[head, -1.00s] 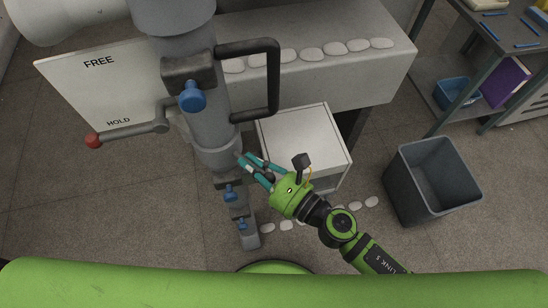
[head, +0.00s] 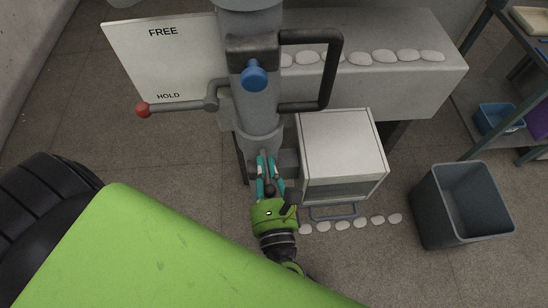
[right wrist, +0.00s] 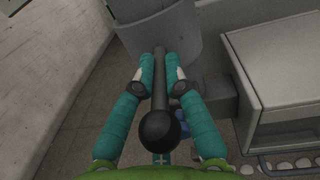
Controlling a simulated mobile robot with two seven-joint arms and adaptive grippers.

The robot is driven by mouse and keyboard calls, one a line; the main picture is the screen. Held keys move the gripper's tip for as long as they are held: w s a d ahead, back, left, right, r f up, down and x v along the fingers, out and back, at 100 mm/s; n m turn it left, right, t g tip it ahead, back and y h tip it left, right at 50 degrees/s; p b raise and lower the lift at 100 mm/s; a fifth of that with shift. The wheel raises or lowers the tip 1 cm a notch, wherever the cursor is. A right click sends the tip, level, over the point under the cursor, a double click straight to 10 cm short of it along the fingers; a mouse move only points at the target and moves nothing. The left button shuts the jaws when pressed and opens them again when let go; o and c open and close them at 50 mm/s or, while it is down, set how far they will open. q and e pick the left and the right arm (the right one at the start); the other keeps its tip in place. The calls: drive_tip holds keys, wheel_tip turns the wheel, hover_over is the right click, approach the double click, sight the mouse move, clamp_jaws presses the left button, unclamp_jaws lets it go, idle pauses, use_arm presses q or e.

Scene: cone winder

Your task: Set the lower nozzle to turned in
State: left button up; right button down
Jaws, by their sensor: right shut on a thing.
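My right gripper (head: 267,165) is at the lower part of the grey upright column (head: 257,120). In the right wrist view its two teal fingers (right wrist: 160,68) are shut on a dark lever (right wrist: 159,131) with a black ball end. The ball points toward my palm, and the far end of the lever meets the column. I cannot tell from its look alone whether this lever belongs to the lower nozzle. Small blue parts (right wrist: 183,117) show partly behind the right finger. The lower column is mostly hidden by the gripper. My left gripper is not in view.
Higher on the column are a blue knob (head: 254,76), a black loop handle (head: 334,70) and a red-tipped lever (head: 144,109) before a FREE/HOLD board (head: 150,60). A white cabinet (head: 340,145) stands close right. A grey bin (head: 460,205) is farther right.

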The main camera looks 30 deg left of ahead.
drive_tip(key=shift+f, duration=0.15)
drive_tip(key=c, duration=1.3)
unclamp_jaws()
drive_tip(key=shift+s, duration=0.1)
drive_tip(key=v, duration=1.2)
